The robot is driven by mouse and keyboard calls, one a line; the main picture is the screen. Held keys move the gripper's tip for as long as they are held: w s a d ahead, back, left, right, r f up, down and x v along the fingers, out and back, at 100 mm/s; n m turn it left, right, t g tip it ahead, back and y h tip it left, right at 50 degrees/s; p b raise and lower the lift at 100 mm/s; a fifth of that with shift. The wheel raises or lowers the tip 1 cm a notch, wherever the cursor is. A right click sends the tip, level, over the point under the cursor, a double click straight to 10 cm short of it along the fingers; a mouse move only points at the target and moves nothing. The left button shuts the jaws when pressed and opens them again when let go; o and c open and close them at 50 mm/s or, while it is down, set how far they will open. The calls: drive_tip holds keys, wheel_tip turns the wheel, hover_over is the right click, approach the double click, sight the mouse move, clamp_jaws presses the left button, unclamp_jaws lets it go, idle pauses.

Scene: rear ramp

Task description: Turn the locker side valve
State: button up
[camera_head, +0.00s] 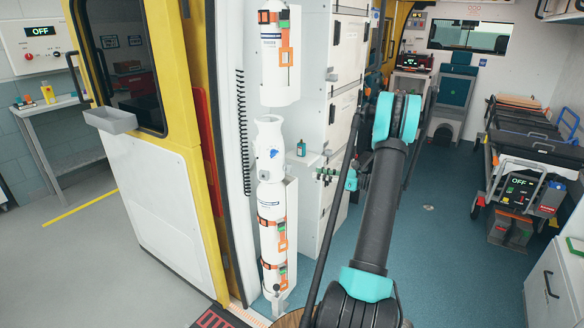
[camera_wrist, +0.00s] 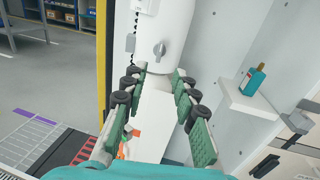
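The side valve (camera_wrist: 160,50) is a small grey knob with a lever on the front of a white cylinder (camera_wrist: 169,22) in the wrist view. In the head view my gripper (camera_head: 327,174) is small and partly hidden by my arm, to the right of the cylinder.
A teal bottle (camera_wrist: 253,78) stands on a small white shelf (camera_wrist: 245,103) to the right of the fingers. A yellow-edged door (camera_head: 170,190) is at left. Blue floor (camera_head: 440,240) is open toward the stretcher (camera_head: 530,150).

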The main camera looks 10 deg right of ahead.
sight(287, 168)
drive_tip(key=x, duration=1.3)
drive_tip(key=shift+f, duration=0.1)
clamp_jaws()
